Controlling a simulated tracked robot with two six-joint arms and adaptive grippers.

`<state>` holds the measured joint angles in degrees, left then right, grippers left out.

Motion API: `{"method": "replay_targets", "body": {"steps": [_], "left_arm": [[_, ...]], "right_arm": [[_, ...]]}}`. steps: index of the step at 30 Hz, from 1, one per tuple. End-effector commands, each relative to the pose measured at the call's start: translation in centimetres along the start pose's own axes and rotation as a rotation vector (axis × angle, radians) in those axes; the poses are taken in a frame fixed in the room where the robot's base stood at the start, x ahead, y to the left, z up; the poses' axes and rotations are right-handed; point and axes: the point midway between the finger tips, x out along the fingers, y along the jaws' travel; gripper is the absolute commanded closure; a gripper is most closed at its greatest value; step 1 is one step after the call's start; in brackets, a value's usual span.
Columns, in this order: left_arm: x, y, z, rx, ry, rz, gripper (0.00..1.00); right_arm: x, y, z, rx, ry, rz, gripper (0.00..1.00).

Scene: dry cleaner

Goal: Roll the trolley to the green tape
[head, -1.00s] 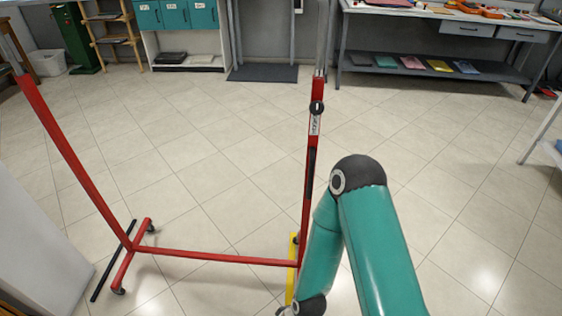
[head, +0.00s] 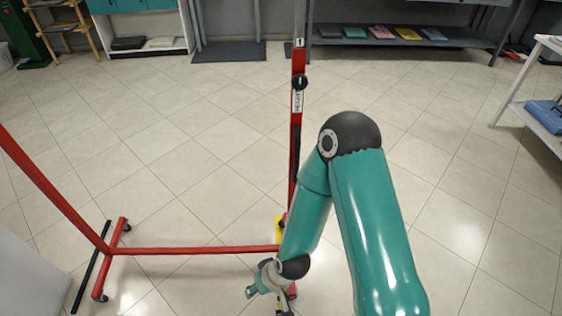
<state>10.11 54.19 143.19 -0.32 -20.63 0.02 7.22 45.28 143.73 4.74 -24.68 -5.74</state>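The trolley is a red wheeled clothes rack (head: 190,250). Its low crossbar runs between a left foot on castors and a right upright (head: 296,130) with a black knob. My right arm reaches down in front of the right upright. My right gripper (head: 284,302) is low near the rack's right foot, partly hidden by its own wrist and cut by the lower edge. I cannot tell whether it touches the rack or how its fingers stand. My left gripper is out of view. I see no green tape. A yellow strip (head: 280,228) shows by the right foot.
A black strip (head: 90,268) lies along the left foot. A dark mat (head: 229,52) and shelves stand at the back. A grey bench shelf (head: 400,38) holds folded cloths. A white table (head: 540,120) is at right. The tiled floor between is clear.

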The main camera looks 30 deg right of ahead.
Motion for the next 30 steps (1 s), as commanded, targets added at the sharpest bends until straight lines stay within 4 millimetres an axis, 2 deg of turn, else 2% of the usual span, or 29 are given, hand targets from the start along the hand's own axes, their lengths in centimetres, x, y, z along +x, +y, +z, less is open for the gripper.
{"method": "replay_targets", "body": {"steps": [1,5,6,9,12,16,21,25,30], "left_arm": [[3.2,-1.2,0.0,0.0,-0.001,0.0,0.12],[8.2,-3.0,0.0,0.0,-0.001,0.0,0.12],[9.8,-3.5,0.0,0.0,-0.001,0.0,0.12],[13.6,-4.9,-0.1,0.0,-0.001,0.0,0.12],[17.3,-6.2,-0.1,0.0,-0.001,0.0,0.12],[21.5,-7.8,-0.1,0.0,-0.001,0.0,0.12],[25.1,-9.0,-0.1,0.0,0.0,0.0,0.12],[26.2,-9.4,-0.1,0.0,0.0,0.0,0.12],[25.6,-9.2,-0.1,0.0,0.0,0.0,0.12]], "right_arm": [[1.4,0.8,-2.3,-0.028,0.095,0.012,0.57],[0.1,1.8,-8.5,-0.1,0.356,0.062,0.57],[-0.8,2.0,-10.2,-0.121,0.442,0.081,0.57],[-3.8,2.8,-13.7,-0.161,0.653,0.134,0.57],[-7.5,3.7,-15.7,-0.18,0.854,0.194,0.57],[-12.6,5.2,-16.2,-0.174,1.077,0.273,0.57],[-17.5,7.3,-14.8,-0.137,1.267,0.355,0.57],[-19.6,8.3,-13.8,-0.111,1.336,0.39,0.57],[-20.8,8.7,-14.0,-0.101,1.358,0.41,0.57]]}}
